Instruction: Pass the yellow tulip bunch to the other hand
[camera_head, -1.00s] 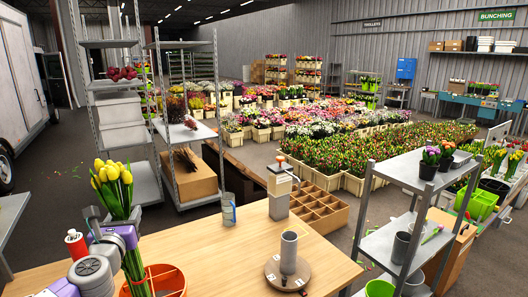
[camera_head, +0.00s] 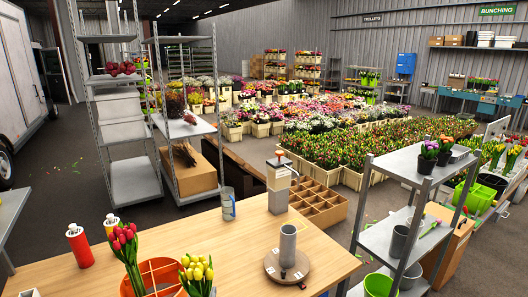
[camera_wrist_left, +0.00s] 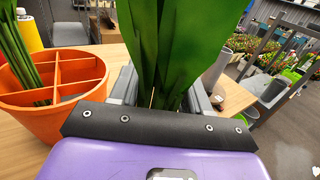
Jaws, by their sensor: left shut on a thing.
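The yellow tulip bunch (camera_head: 197,272) shows at the bottom edge in the head view, blooms up, its lower part cut off by the frame. In the left wrist view its green leaves and stems (camera_wrist_left: 165,40) stand between the fingers of my left gripper (camera_wrist_left: 165,98). The left gripper is shut on the bunch, and its purple body fills the bottom of that view. In the head view the left gripper is below the frame. My right gripper is in neither view.
An orange divided bucket (camera_head: 163,268) with a red tulip bunch (camera_head: 124,240) stands left of the yellow bunch. A turntable with a grey cylinder (camera_head: 288,246) stands right. The table middle (camera_head: 190,236) is clear.

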